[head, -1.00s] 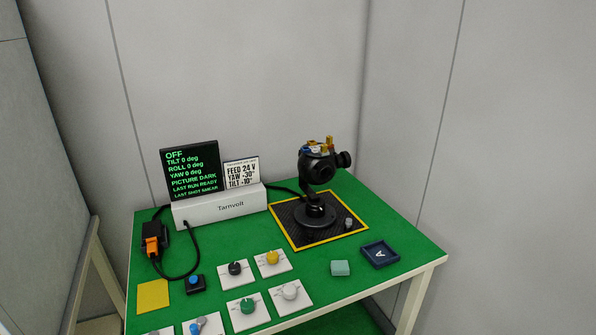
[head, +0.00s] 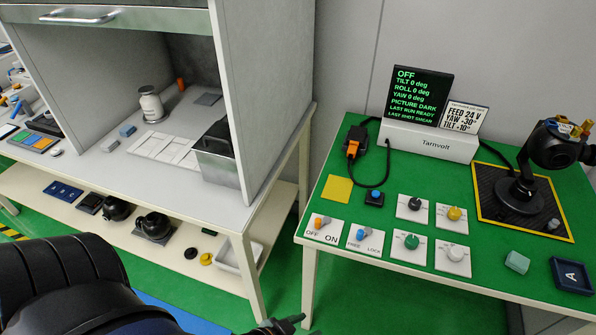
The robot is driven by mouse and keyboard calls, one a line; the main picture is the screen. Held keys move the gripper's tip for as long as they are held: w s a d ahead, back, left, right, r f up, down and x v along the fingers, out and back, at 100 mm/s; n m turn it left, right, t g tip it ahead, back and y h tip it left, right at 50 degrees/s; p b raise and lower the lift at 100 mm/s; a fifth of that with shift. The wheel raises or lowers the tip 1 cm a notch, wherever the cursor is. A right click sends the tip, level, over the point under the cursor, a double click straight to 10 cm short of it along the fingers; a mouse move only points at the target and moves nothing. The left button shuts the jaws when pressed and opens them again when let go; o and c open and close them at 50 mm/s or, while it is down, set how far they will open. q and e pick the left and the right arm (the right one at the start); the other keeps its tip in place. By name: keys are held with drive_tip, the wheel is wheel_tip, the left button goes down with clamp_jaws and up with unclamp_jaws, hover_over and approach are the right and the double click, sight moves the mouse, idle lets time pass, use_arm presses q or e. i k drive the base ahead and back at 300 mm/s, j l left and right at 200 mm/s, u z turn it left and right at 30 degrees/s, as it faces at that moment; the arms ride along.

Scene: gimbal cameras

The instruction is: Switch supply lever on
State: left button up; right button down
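The supply lever (head: 320,221) is a small orange and grey lever on a white plate marked OFF and ON, at the green table's front left. Its orange end lies on the OFF side. The black display (head: 416,96) reads OFF, with tilt, roll and yaw at 0 deg and PICTURE DARK. My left arm comes in at the bottom left. The tip of my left gripper (head: 281,324) shows at the bottom edge, below and left of the plate and apart from it; its fingers are mostly cut off. My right gripper is out of view.
A blue FREE/LOCK lever plate (head: 365,237) sits just right of the supply lever. Several knob plates, a blue button (head: 375,197) and a yellow pad (head: 337,189) are near. The gimbal camera (head: 548,150) stands at right. A grey cabinet bench (head: 270,195) flanks the table at left.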

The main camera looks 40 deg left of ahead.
sight(318, 225)
drive_tip(key=u, duration=0.95)
